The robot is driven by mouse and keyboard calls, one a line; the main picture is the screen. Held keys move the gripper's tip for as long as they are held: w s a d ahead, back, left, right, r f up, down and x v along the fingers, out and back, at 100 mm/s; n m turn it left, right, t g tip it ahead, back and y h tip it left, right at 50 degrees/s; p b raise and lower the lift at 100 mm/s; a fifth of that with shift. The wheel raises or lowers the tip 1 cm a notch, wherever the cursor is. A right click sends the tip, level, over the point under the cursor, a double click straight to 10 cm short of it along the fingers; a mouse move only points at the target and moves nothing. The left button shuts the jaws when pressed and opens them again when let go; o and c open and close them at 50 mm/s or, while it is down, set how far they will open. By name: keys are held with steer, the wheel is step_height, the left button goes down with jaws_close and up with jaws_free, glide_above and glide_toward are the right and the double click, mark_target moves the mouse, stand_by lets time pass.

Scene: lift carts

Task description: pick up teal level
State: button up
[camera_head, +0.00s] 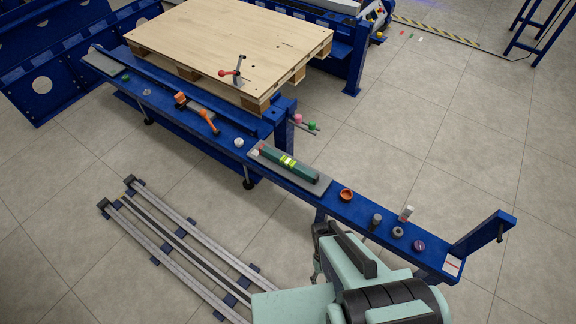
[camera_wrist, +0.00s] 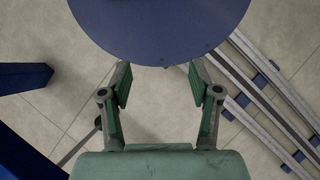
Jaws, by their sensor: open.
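The teal level (camera_head: 290,164), a long teal bar with a bright yellow-green middle, lies flat on a grey mat (camera_head: 318,189) on the narrow blue beam. It shows in the head view only. My gripper (camera_wrist: 161,84) is open and empty in the wrist view, with floor between its fingers. In the head view my gripper (camera_head: 320,237) is partly hidden by my arm. It is in front of the beam, below and right of the level in the picture, and apart from it.
Right of the level on the blue beam (camera_head: 340,212) stand an orange-brown bowl (camera_head: 346,195) and several small items. Left are a white round item (camera_head: 239,142) and an orange-handled tool (camera_head: 208,121). A wooden pallet (camera_head: 230,45) lies behind. Floor rails (camera_head: 180,245) run at lower left.

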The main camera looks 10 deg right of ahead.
steer(key=w+d+r+t+b, duration=0.15)
steer(key=w+t+b, duration=0.75)
steer(key=w, duration=2.2)
steer(key=w+r+n+y+b, duration=0.3)
steer(key=w+r+n+b, duration=0.5)
steer(key=w+r, duration=0.9)
steer(key=n+b, duration=0.2)
steer(key=b, duration=0.2)
glide_toward(288, 161)
steer(key=x, duration=0.5)
steer(key=shift+s+d+f, duration=0.1)
steer(key=shift+d+f, duration=0.15)
steer(key=shift+t, duration=0.3)
steer(key=shift+a+b+x, duration=0.2)
steer(key=shift+b+x, duration=0.6)
steer(key=shift+x, duration=1.85)
steer(key=shift+r, duration=0.1)
steer(key=shift+c, duration=0.3)
